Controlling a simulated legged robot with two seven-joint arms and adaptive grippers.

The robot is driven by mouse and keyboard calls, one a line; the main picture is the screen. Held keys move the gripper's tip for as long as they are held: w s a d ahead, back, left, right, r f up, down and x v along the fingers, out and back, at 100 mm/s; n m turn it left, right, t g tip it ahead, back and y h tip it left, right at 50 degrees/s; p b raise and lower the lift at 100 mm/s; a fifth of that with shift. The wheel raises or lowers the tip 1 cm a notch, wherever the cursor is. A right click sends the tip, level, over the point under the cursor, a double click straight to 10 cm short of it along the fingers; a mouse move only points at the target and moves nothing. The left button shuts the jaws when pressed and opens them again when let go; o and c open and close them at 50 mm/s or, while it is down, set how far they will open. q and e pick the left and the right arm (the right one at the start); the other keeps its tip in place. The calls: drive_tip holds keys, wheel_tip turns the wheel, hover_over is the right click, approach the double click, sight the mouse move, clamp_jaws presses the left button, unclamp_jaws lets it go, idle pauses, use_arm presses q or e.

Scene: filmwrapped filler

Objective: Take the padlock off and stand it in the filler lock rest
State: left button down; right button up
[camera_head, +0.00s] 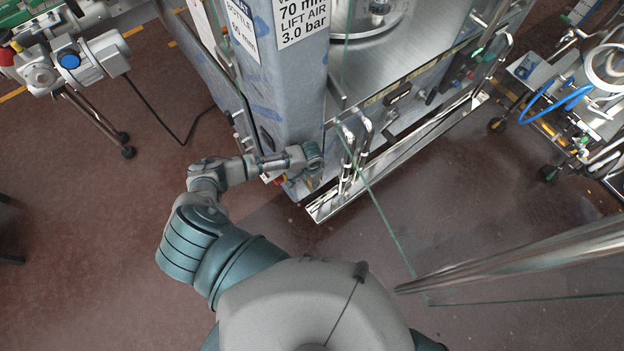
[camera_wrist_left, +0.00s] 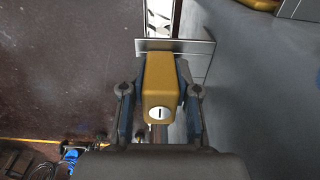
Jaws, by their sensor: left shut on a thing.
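The yellow padlock (camera_wrist_left: 160,80) is in the left wrist view, its round silver keyhole facing the camera. My left gripper (camera_wrist_left: 160,98) is shut on it, with one finger on each side of the body. The far end of the padlock lies against or just in front of a grey metal plate (camera_wrist_left: 150,45); its shackle is hidden, so I cannot tell whether it is hooked on anything. In the head view my left gripper (camera_head: 308,157) is at the lower corner of the blue-filmed machine column; the padlock cannot be made out there. I cannot identify the lock rest.
The filmed column (camera_head: 300,90) carries printed labels. Bent metal handles (camera_head: 357,150) and a steel ledge (camera_head: 400,155) stand just right of the gripper. A glass panel edge (camera_head: 385,220) crosses the right side. A wheeled cart (camera_head: 590,95) stands far right. The left floor is mostly clear.

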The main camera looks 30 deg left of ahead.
use_arm(q)
drive_tip(key=shift+s+d+f, duration=0.1)
drive_tip(key=shift+s+f, duration=0.05)
drive_tip(key=shift+f, duration=0.05)
drive_tip(key=c, duration=0.8)
unclamp_jaws()
drive_tip(key=shift+o, duration=0.2)
wheel_tip(320, 180, up, 12)
drive_tip(key=shift+f, duration=0.1)
